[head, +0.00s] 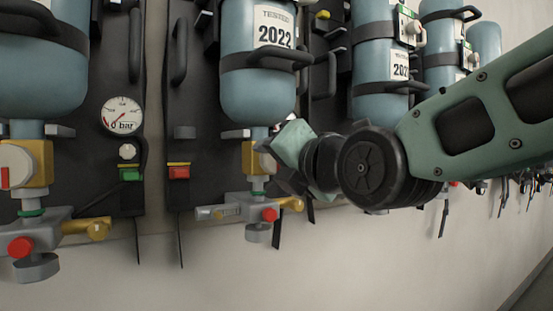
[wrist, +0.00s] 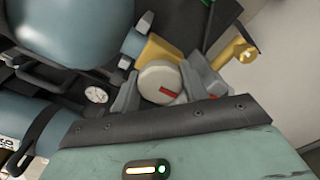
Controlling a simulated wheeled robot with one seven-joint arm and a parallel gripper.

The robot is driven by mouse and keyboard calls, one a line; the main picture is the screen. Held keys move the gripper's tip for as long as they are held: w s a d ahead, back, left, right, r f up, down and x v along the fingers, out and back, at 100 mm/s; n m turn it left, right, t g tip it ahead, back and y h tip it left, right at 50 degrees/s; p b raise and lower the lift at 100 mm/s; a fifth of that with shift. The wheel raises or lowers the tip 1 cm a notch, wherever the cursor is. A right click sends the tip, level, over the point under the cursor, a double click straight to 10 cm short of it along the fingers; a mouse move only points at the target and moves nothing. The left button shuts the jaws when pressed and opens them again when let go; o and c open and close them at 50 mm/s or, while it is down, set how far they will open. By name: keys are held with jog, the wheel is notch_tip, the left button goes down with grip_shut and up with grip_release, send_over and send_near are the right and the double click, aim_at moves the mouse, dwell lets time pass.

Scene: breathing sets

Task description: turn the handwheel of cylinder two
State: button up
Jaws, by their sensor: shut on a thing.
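A blue-grey cylinder (head: 258,90) with a "TESTED 2022" label hangs second from the left in the head view, and I take it as cylinder two. Its brass valve body (head: 249,160) is below the neck. The round cream handwheel (wrist: 158,76) with a red mark shows in the wrist view, on the brass valve. My gripper (head: 280,163) is at the valve's right side and hides most of the wheel in the head view. In the wrist view my gripper (wrist: 163,90) has one grey finger on each side of the wheel and is shut on it.
A similar set with a gauge (head: 122,114) and its own handwheel (head: 16,165) is at the left. More cylinders (head: 378,70) hang to the right, behind my arm. A yellow-brass outlet and a red knob (head: 269,214) sit below the valve. The wall below is clear.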

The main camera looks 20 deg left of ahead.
jog(key=o, duration=1)
jog(key=v, duration=1.7)
jog(key=shift+d, duration=0.2)
jog(key=shift+s, duration=0.15)
